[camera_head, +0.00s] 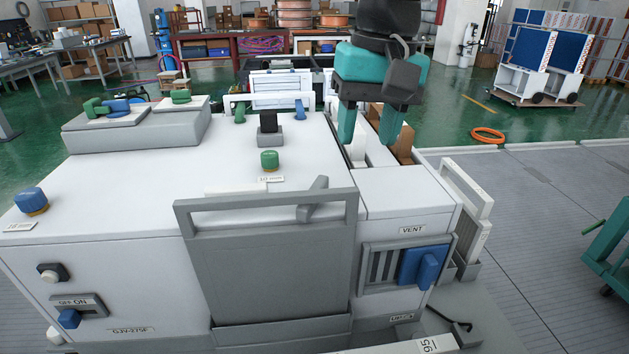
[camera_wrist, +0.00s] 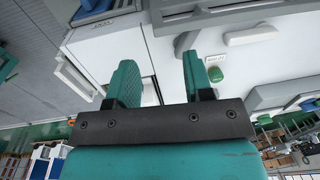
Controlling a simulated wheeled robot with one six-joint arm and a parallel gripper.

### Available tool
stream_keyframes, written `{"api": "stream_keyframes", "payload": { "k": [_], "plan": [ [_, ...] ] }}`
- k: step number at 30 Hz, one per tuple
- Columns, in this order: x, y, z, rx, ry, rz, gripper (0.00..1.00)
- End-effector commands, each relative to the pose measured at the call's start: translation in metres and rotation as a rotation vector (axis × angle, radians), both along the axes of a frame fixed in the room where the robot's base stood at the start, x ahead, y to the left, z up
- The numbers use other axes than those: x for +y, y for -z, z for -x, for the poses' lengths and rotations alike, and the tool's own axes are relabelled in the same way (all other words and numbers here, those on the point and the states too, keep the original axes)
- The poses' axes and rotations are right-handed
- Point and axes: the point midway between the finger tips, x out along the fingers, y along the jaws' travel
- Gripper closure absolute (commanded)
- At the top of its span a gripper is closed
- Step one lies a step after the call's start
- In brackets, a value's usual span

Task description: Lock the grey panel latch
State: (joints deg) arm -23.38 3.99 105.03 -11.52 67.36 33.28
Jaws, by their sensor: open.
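The grey panel (camera_head: 270,275) stands upright on the front of the white machine box, with a grey bar handle along its top. A grey latch lever (camera_head: 313,199) sits at the panel's upper right, slanted, its upper end leaning right. My gripper (camera_head: 369,132) has teal fingers pointing down, apart and empty. It is above and behind the latch, over the box's right rear, not touching the latch. The fingers also show in the wrist view (camera_wrist: 160,66).
A green knob (camera_head: 269,160) and a dark block on a grey base (camera_head: 268,128) stand on the box top. A blue vent slider (camera_head: 422,267) is at front right. A blue knob (camera_head: 31,201) is at left.

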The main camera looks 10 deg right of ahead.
Motion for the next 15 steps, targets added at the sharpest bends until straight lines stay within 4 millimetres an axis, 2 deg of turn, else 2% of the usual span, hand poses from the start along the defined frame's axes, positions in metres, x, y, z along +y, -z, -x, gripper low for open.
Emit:
{"api": "stream_keyframes", "payload": {
  "k": [1, 3, 6, 11, 15],
  "plan": [
    [0.011, -0.009, -0.019, 0.006, 0.081, 0.021, 0.53],
    [0.023, -0.021, -0.038, 0.016, 0.205, 0.047, 0.53],
    [0.038, -0.034, -0.057, 0.029, 0.349, 0.07, 0.53],
    [0.052, -0.044, -0.069, 0.042, 0.48, 0.085, 0.53],
    [0.055, -0.038, -0.071, 0.047, 0.508, 0.089, 0.53]
  ]
}}
